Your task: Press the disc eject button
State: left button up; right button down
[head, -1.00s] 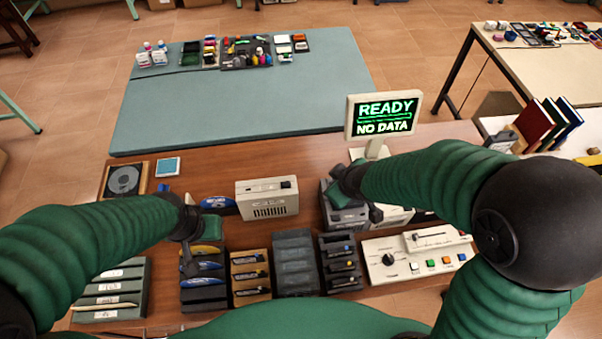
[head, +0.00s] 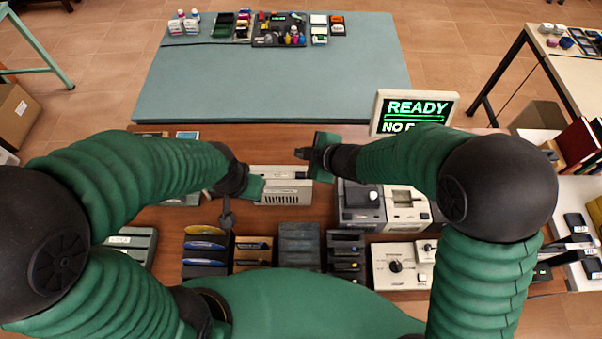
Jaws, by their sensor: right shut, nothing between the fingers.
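A beige drive unit (head: 283,196) with a vented front stands on the wooden desk in the middle of the head view. A small dark part (head: 301,175) shows at its top right; I cannot tell whether it is the eject button. My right gripper (head: 304,155) is shut and empty, just above and behind the unit's right end, apparently apart from it. My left gripper (head: 256,188) is at the unit's left end and hides part of it. I cannot tell whether it touches the unit or how its fingers stand.
A display (head: 415,108) reading READY stands behind my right arm. Grey and white devices (head: 405,203) are right of the unit. Disc racks (head: 205,258), dark trays (head: 299,245) and a knob panel (head: 390,278) line the front. A blue-green table (head: 270,85) lies beyond.

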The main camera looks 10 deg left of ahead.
aim_at(303, 176)
notch_tip(303, 176, down, 8)
jog(key=b, duration=0.7)
jog(key=shift+w+f, duration=0.1)
jog(key=shift+f, duration=0.2)
jog(key=shift+w, duration=0.1)
jog(key=shift+d, duration=0.1)
dwell(1.1)
jog(key=shift+f+b, duration=0.3)
jog(key=shift+b, duration=0.15)
jog(key=shift+f+b, duration=0.35)
jog(key=shift+f, duration=0.05)
dwell(0.3)
jog(key=shift+r, duration=0.1)
jog(key=shift+r+p, duration=0.75)
jog(key=shift+p, duration=0.1)
